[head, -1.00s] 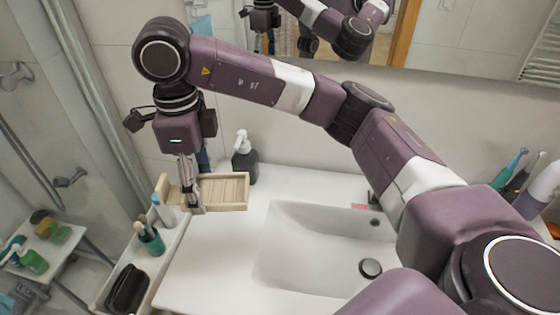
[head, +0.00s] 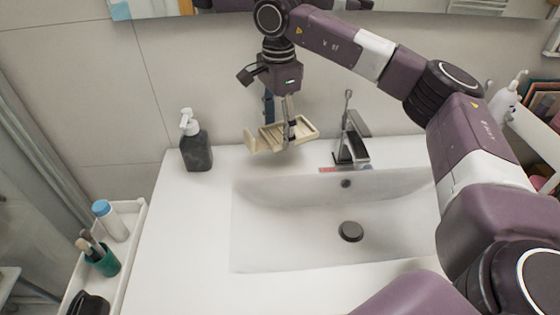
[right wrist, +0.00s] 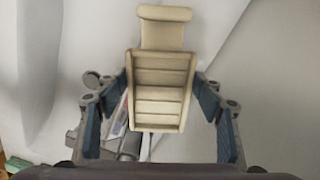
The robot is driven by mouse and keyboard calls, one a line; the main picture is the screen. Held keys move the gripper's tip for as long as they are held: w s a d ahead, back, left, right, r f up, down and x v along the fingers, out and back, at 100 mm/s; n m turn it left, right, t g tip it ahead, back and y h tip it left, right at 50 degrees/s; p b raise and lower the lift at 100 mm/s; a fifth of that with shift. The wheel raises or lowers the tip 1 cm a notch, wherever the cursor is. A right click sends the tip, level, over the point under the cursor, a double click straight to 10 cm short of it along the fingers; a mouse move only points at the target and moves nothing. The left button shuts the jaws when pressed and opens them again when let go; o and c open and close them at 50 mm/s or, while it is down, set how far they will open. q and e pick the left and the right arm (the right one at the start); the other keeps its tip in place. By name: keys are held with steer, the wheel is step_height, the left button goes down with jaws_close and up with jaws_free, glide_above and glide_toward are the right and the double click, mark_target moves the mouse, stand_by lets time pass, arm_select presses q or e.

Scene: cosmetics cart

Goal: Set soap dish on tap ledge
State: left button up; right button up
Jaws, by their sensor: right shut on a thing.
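The soap dish (head: 270,138) is a pale wooden slatted tray with a raised flap at one end. My right gripper (head: 289,136) is shut on it, at the back of the basin, left of the tap (head: 350,145). The dish appears just above the tap ledge (head: 225,158); I cannot tell whether it touches. In the right wrist view the dish (right wrist: 158,85) lies between the two blue-padded fingers, slats facing the camera. My left gripper is not in view.
A dark soap dispenser (head: 196,150) with a white pump stands left on the ledge. A small red strip (head: 328,169) lies beside the tap. The white basin (head: 290,235) is empty. A side shelf (head: 136,225) at left holds a bottle and a green brush cup (head: 104,262).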

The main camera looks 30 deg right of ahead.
mark_target(278, 136)
step_height(278, 136, down, 5)
steer(key=shift+w+r+p, duration=0.15)
steer(key=shift+p, duration=0.25)
steer(key=shift+f, duration=0.6)
step_height(278, 136, down, 3)
steer(key=shift+f+p, duration=0.1)
steer(key=shift+p, duration=0.35)
steer(key=shift+f, duration=0.25)
steer(key=o, duration=1.2)
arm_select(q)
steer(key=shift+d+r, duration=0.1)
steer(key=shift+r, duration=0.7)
arm_select(e)
steer(key=shift+r, duration=0.2)
step_height(278, 136, up, 11)
steer(key=shift+b, duration=1.15)
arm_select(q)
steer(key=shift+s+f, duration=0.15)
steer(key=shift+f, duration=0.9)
arm_select(e)
steer(key=shift+r, duration=0.5)
